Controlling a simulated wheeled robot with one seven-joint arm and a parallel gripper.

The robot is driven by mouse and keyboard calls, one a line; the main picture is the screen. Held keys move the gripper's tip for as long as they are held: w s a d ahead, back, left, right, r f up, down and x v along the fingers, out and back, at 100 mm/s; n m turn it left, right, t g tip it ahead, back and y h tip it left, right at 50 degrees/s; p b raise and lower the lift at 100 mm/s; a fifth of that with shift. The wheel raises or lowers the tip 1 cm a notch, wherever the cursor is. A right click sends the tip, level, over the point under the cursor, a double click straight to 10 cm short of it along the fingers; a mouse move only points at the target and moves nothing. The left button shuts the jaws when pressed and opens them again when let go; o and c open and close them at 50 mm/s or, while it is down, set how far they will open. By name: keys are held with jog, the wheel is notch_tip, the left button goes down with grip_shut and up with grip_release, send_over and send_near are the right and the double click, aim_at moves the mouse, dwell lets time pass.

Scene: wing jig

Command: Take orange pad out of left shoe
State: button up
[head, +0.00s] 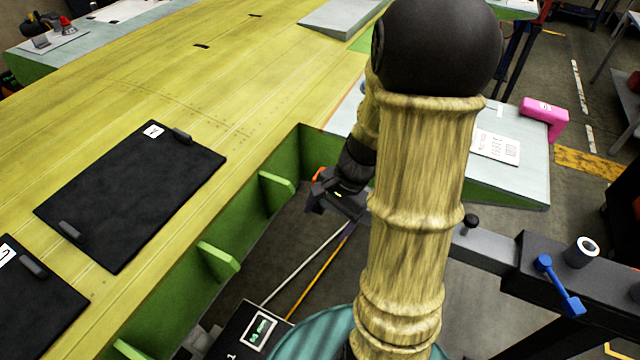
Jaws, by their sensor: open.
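My gripper (330,200) is a dark grey unit in the middle of the head view, over the gap beside the yellow-green wing panel. It is open; my own arm covers part of it on the right. A small orange patch (318,173) shows at its upper left edge. I cannot tell whether this is the orange pad or part of something else. I cannot make out the left shoe; it may be hidden behind my arm or gripper.
The wing panel (215,85) has black covers (135,190) on top and green ribs (218,262) along its open edge. A pale bench (490,180) holds a pink block (545,115). A dark beam (560,275) with a blue handle (560,287) is at right.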

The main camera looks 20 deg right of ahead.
jog(key=w+d+r+m+t+y+p, duration=0.1)
jog(key=d+m+t, duration=0.3)
jog(key=d+m, duration=0.4)
jog(key=w+d+r+m+t+y+p, duration=0.1)
jog(key=w+d+m+t+y, duration=0.1)
jog(key=w+d+m+t, duration=0.2)
jog(key=d+m+t, duration=0.1)
jog(key=d+m, duration=0.2)
jog(key=d, duration=0.2)
jog(key=shift+w+d+r+m+y, duration=0.25)
jog(key=shift+d+r+m+y, duration=0.05)
jog(key=shift+d+r+m, duration=0.1)
jog(key=shift+f, duration=0.1)
jog(key=p+x, duration=0.3)
jog(key=x, duration=0.8)
jog(key=shift+w+a, duration=0.15)
jog(key=shift+a, duration=0.05)
jog(key=shift+w+a+f, duration=0.15)
jog(key=shift+w+f, duration=0.05)
jog(key=shift+f, duration=0.1)
jog(key=shift+f+p+x, duration=0.25)
jog(key=shift+p+x, duration=0.85)
jog(key=shift+x, duration=1.55)
jog(key=shift+s, duration=0.25)
